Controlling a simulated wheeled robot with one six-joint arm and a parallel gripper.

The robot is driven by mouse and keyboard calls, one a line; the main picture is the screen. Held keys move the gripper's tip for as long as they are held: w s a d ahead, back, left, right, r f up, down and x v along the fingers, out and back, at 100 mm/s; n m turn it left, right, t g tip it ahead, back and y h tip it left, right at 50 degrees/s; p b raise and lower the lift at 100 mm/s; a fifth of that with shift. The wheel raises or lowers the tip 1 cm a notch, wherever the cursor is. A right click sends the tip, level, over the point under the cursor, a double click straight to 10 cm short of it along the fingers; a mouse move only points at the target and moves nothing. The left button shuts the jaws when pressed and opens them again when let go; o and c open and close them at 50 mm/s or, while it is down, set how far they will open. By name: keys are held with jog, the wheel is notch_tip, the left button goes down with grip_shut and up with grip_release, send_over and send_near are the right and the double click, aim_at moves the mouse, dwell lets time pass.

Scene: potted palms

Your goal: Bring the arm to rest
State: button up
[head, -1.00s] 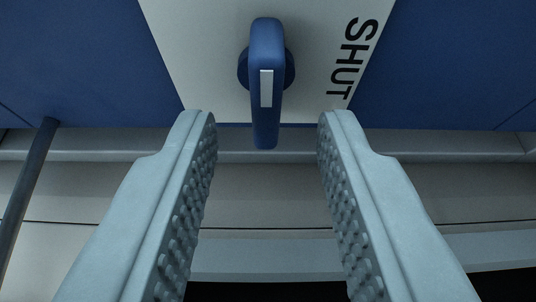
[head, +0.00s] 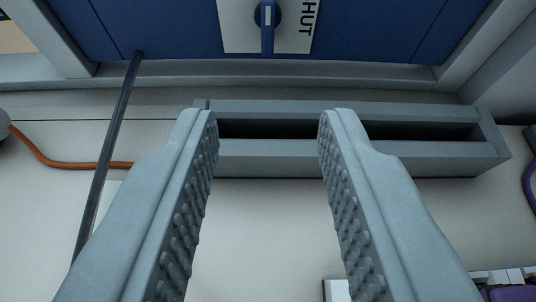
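My gripper (head: 268,120) is open, its two grey studded fingers apart with nothing between them. A blue handle (head: 267,28) stands upright on a white plate (head: 238,30) on a blue panel (head: 375,30) at the top of the head view. The handle is ahead of my fingertips and apart from them. Letters on the plate beside it are partly cut off by the top edge; "HUT" shows.
A long grey slotted box (head: 430,150) lies below the panel, partly behind my fingers. A dark rod (head: 112,150) runs down at left. An orange cable (head: 75,163) lies at left, a purple one (head: 529,182) at right. White and purple objects (head: 505,285) show at bottom right.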

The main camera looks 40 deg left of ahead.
dwell(0.4)
jog(key=s+d+r+m+t+h, duration=0.1)
jog(key=s+r+m+t+h, duration=0.3)
jog(key=s+r+t, duration=0.7)
jog(key=s+d+f+m+g+h, duration=0.2)
jog(key=s+f+m+h, duration=0.3)
jog(key=s+f, duration=0.5)
jog(key=s+g, duration=0.1)
jog(key=s, duration=0.2)
jog(key=shift+d+f, duration=0.2)
jog(key=shift+f, duration=0.05)
